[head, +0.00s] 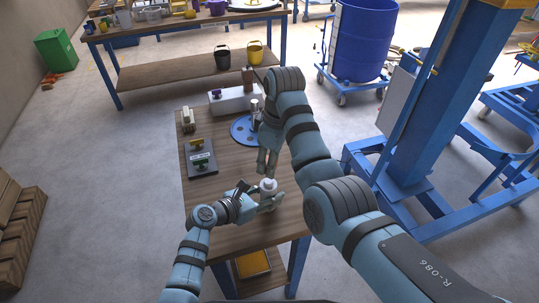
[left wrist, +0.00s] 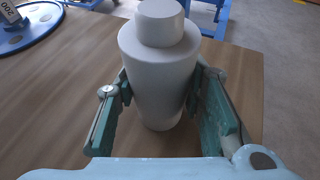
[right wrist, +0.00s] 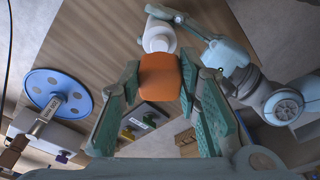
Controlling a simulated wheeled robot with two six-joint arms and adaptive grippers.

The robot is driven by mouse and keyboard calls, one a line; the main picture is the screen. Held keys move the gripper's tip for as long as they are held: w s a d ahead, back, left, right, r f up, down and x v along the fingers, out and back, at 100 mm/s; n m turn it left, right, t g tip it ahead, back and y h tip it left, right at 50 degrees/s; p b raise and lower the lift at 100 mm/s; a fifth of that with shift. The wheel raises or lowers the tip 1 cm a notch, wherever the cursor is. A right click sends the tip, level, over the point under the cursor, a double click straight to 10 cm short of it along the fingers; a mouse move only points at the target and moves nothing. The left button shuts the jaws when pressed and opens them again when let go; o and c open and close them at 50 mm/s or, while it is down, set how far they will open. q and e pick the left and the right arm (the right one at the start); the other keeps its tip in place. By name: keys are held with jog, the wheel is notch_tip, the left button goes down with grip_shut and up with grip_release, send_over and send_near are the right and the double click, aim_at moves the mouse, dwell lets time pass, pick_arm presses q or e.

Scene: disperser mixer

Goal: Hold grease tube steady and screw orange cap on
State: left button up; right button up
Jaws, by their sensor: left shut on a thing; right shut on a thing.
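The white grease tube (head: 268,186) stands upright at the near part of the table. It fills the left wrist view (left wrist: 158,75), with a bare, narrower white neck on top. My left gripper (head: 267,201) is shut on the tube's body, one finger on each side. My right gripper (right wrist: 160,80) is shut on the orange cap (right wrist: 160,77), which is held between its fingers.
A white box (head: 232,101) stands behind. Bare table lies between the tray and the tube.

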aim_at(269, 182)
jog(key=shift+f, duration=0.1)
jog(key=shift+f, duration=1.8)
jog(key=shift+f, duration=1.05)
jog(key=o, duration=0.3)
jog(key=c, duration=0.4)
jog(key=m, duration=0.3)
jog(key=shift+m, duration=0.3)
jog(key=shift+c, duration=0.2)
jog(key=o, duration=1.2)
jog(key=shift+c, duration=0.2)
